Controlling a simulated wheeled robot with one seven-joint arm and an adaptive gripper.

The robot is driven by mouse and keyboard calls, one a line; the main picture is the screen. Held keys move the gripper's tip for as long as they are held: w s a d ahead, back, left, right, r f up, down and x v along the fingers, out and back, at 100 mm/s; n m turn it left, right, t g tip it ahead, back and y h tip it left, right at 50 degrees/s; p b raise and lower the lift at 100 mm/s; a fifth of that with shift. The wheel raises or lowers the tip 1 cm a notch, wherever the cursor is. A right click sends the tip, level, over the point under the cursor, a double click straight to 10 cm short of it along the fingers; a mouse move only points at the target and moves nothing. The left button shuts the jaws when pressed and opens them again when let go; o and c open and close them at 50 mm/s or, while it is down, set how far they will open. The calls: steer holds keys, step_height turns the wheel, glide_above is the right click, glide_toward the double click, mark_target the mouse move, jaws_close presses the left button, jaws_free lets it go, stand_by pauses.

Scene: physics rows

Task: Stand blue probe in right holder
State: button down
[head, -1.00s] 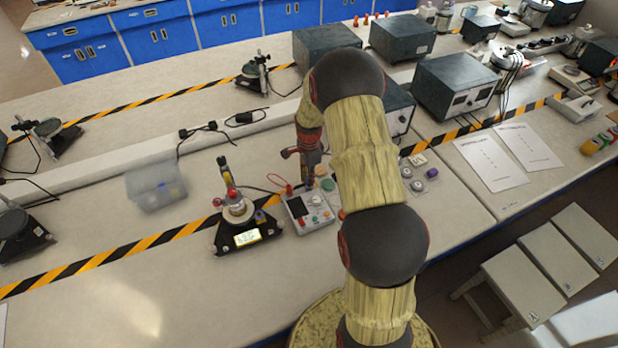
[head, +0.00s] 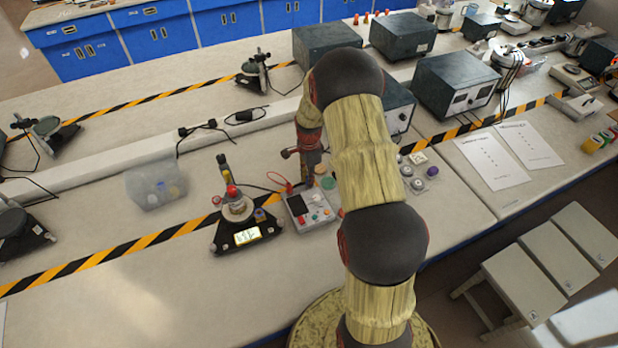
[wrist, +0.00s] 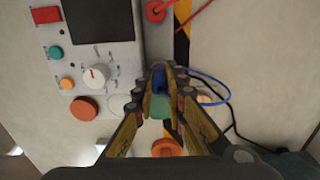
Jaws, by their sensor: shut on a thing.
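My gripper (wrist: 160,92) is shut on the blue probe (wrist: 160,78), which shows as a small dark blue piece between the fingertips in the wrist view. A blue lead (wrist: 212,82) curves off to the right of the fingers. The grey meter (wrist: 118,62) lies beside the fingertips, with its dark screen, white knob and coloured buttons. A red socket-like piece with a red lead (wrist: 156,10) is at the top of the wrist view. In the head view the meter (head: 300,215) is left of my arm, and the gripper tips are hard to make out. I cannot clearly identify the right holder.
A clear bin (head: 150,198) is farther left. Grey power units (head: 455,84) stand behind and right of my arm. Papers (head: 490,163) lie at right.

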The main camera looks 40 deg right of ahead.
steer(key=shift+f, duration=0.15)
steer(key=c, duration=1.7)
jaws_free()
steer(key=shift+c, duration=0.2)
steer(key=shift+o, duration=1.2)
steer(key=shift+r+p, duration=2.25)
steer(key=shift+r, duration=1.6)
steer(key=shift+f, duration=0.1)
